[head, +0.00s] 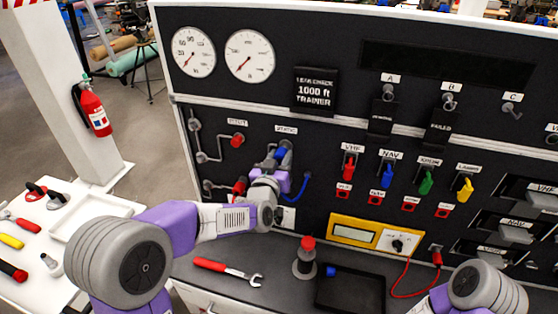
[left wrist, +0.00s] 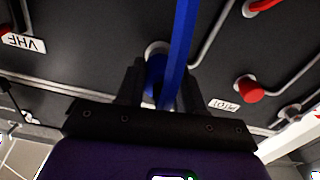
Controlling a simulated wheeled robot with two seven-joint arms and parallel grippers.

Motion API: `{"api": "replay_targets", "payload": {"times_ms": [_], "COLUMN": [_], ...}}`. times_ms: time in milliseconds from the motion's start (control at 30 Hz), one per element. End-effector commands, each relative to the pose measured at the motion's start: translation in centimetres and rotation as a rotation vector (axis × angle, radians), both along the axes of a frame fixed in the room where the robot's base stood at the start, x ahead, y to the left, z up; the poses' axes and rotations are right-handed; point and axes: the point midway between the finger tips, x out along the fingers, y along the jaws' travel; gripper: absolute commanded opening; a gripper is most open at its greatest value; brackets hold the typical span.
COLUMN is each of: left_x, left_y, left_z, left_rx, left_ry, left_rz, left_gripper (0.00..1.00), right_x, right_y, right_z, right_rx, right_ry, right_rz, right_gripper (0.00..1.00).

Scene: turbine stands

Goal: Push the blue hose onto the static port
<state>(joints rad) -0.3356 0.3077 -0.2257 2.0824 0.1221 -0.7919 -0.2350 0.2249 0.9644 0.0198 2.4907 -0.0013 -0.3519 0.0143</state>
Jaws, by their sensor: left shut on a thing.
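The blue hose (head: 303,187) hangs in a curve from my left gripper (head: 283,160), below the STATIC label on the black panel. My left gripper is shut on the hose's end and points into the panel. In the left wrist view the hose (left wrist: 182,45) runs between the two dark fingers (left wrist: 158,88). A pale, round static port (left wrist: 157,47) shows just beyond the fingertips, behind the blue end. The hose end is in line with the port or very close to it; I cannot tell whether it is seated. My right gripper is out of view.
A red-capped fitting (head: 237,140) by the PITOT label is left of the port. Coloured switches (head: 387,175) and a yellow meter (head: 354,233) are to the right. A wrench (head: 228,270), a red-topped piece (head: 305,258) and a black tray (head: 350,291) occupy the ledge below.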

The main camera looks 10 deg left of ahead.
Motion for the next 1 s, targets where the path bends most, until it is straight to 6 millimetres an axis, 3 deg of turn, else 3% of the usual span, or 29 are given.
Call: {"api": "replay_targets", "payload": {"times_ms": [233, 267, 433, 633, 700, 1000], "left_x": [0.17, 0.17, 0.12, 0.08, 0.08, -0.10], "left_y": [0.03, 0.03, 0.02, 0.03, 0.03, 0.04], "left_z": [0.65, 0.65, 0.50, 0.40, 0.35, 0.31], "left_rx": [-0.001, -0.001, 0.000, 0.000, 0.000, 0.000], "left_ry": [-0.015, -0.015, -0.011, -0.009, -0.008, -0.007], "left_rz": [0.002, 0.002, 0.001, 0.001, 0.001, 0.001], "left_gripper": [0.00, 0.41, 0.67, 0.67, 0.75, 0.75], "right_x": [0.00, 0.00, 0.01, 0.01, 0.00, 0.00], "right_y": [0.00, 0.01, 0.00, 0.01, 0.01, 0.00], "right_z": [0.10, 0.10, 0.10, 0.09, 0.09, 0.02], "right_rx": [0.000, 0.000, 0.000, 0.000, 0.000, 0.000], "right_ry": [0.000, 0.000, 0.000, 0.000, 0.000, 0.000], "right_rz": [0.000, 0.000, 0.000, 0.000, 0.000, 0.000], "right_gripper": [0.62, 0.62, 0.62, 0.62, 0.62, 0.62]}}
